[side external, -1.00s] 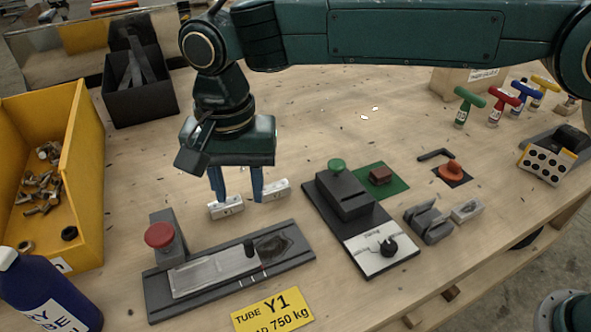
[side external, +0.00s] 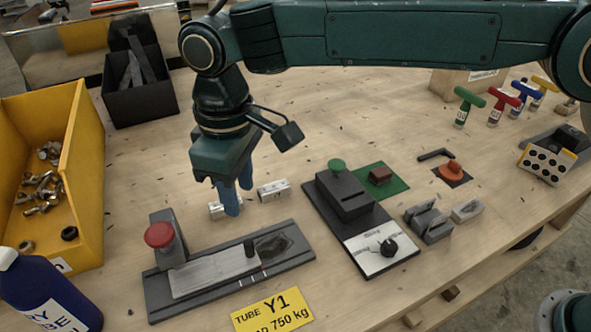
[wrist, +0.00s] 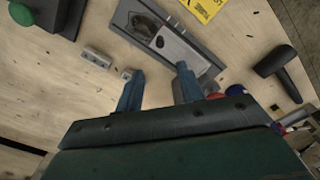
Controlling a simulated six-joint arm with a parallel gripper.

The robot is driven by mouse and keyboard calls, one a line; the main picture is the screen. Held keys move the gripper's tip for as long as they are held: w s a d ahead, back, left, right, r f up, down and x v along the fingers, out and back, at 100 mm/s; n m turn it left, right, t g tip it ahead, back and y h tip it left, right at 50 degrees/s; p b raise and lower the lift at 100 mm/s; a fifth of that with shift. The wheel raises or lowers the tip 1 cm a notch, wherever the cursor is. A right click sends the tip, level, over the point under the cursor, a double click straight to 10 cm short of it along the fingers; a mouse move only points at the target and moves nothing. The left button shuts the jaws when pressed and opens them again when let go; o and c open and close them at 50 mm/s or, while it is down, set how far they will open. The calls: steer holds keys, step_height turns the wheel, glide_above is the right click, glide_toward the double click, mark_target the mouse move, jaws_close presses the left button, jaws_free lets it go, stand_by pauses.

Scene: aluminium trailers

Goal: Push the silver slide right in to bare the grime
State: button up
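The silver slide (side external: 212,274) lies flat in a dark rail (side external: 160,304) at the front left of the bench. A small black knob (side external: 249,247) stands at its right end. Right of the knob, a dark grimy patch (side external: 276,244) shows on the rail. My gripper (side external: 238,203) is above the bench just behind the rail, apart from the slide and knob. In the wrist view my gripper (wrist: 159,70) has its two blue fingers spread with nothing between them. The slide (wrist: 178,52), knob (wrist: 160,42) and patch (wrist: 143,24) show beyond the fingertips.
A red-topped post (side external: 160,237) stands at the rail's left end. Two small silver blocks (side external: 274,190) lie behind the rail, one partly hidden by my fingers. A dark fixture with a green knob (side external: 338,166) stands right. A yellow bin (side external: 82,170) and blue bottle (side external: 45,295) are left.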

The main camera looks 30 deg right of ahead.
mark_target(248, 242)
steer(key=shift+n, duration=0.6)
steer(key=shift+f, duration=0.15)
steer(key=shift+f, duration=6.8)
jaws_close()
